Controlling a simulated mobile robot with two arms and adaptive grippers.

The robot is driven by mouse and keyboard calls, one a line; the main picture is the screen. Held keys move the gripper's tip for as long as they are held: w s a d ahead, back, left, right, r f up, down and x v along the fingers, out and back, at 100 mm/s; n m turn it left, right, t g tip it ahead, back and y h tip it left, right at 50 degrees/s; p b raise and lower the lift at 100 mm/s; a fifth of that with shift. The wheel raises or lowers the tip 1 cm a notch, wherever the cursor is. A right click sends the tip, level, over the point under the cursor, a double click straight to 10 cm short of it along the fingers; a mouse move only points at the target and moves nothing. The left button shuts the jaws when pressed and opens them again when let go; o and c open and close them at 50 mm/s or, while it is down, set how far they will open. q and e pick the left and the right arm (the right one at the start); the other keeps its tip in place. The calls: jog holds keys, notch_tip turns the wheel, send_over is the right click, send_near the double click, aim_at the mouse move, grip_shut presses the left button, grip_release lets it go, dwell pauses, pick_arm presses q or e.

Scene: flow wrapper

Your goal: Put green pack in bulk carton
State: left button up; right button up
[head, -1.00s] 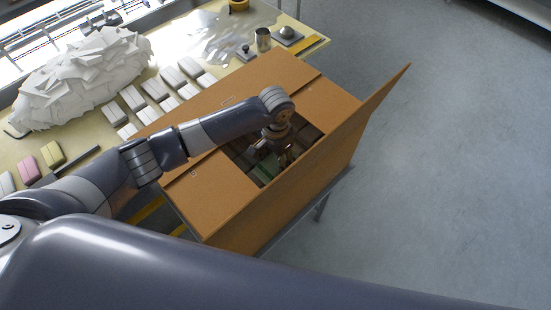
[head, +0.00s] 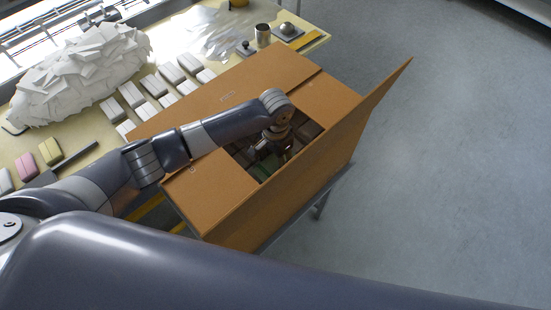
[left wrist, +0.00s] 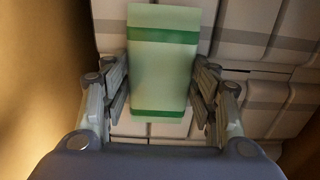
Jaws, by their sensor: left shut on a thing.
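The bulk carton (head: 225,202) is a large brown cardboard box with its right flap raised and an opening in its top. My left gripper (head: 272,158) reaches down into that opening. In the left wrist view the left gripper (left wrist: 160,100) is shut on the green pack (left wrist: 163,60), a pale green block with darker green bands, one finger on each side. The green pack (head: 268,166) shows only partly in the head view, inside the carton. Grey-white packs (left wrist: 260,45) with grey bands lie below and around it; I cannot tell whether it touches them. My right gripper is not in view.
A table (head: 110,150) behind the carton holds rows of white packs (head: 155,86), a pile of white wrappers (head: 85,65), a yellow-green pack (head: 50,151) and a pink pack (head: 26,166). A metal cup (head: 263,35) stands at its far end. Floor at right is clear.

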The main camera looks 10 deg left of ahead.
pick_arm(q)
jog(key=shift+f+p, duration=0.1)
jog(key=shift+p, duration=0.2)
dwell(0.4)
jog(key=o, duration=0.8)
jog(key=shift+o, duration=0.2)
jog(key=o, duration=0.5)
